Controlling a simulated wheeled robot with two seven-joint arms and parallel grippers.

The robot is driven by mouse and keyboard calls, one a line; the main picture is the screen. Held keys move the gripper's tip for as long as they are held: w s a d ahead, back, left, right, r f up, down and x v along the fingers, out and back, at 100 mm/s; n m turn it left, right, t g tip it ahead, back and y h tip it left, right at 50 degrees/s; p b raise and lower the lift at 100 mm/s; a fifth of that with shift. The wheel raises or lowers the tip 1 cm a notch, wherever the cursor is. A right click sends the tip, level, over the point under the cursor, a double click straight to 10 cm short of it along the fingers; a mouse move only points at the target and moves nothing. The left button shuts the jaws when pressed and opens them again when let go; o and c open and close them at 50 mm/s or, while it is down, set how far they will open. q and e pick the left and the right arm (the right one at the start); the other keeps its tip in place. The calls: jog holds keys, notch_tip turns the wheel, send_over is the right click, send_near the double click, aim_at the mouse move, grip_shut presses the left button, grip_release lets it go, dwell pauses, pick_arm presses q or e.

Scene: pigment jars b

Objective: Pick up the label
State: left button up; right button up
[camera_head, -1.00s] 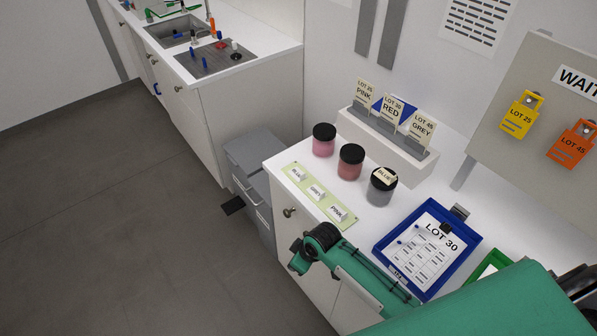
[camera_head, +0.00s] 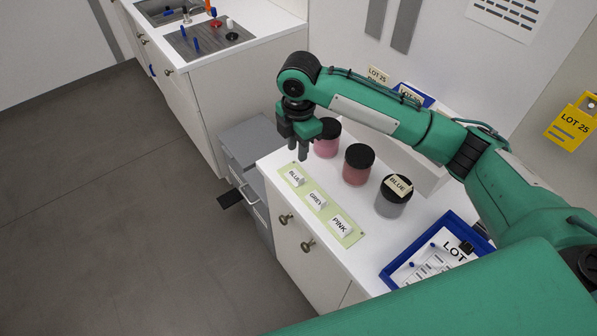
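A pale green strip (camera_head: 346,234) lies along the counter's front edge. It bears three small white labels: BLUE (camera_head: 296,177), GREY (camera_head: 317,199) and PINK (camera_head: 342,224). Another label reading BLUE (camera_head: 398,185) lies on the black lid of the grey jar (camera_head: 391,205). My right gripper (camera_head: 310,150) points down above the far end of the strip, near the BLUE label there. Its two fingers look apart, with nothing between them. My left gripper is not in view.
A pink jar (camera_head: 327,147) and a red jar (camera_head: 358,172) stand behind the strip, close to my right gripper. A blue tray (camera_head: 392,271) with a LOT 30 sheet is at the right. My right arm partly hides the card holder (camera_head: 425,170).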

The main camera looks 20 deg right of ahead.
jog(key=p, duration=0.2)
send_near(300, 177)
jog(key=shift+s+a+f, duration=0.25)
jog(key=shift+s+f, duration=0.1)
jog(key=shift+s, duration=0.25)
jog(key=shift+s+a+f, duration=0.25)
jog(key=shift+s+f, duration=0.15)
jog(key=shift+s, duration=0.2)
jog(key=shift+f+p, duration=0.45)
jog(key=shift+f, duration=0.1)
notch_tip(300, 177, down, 3)
jog(key=shift+d+f+p, duration=0.1)
jog(key=shift+f+p, duration=0.15)
jog(key=shift+p, duration=0.45)
jog(key=shift+f, duration=0.4)
jog(key=shift+c, duration=0.4)
grip_shut()
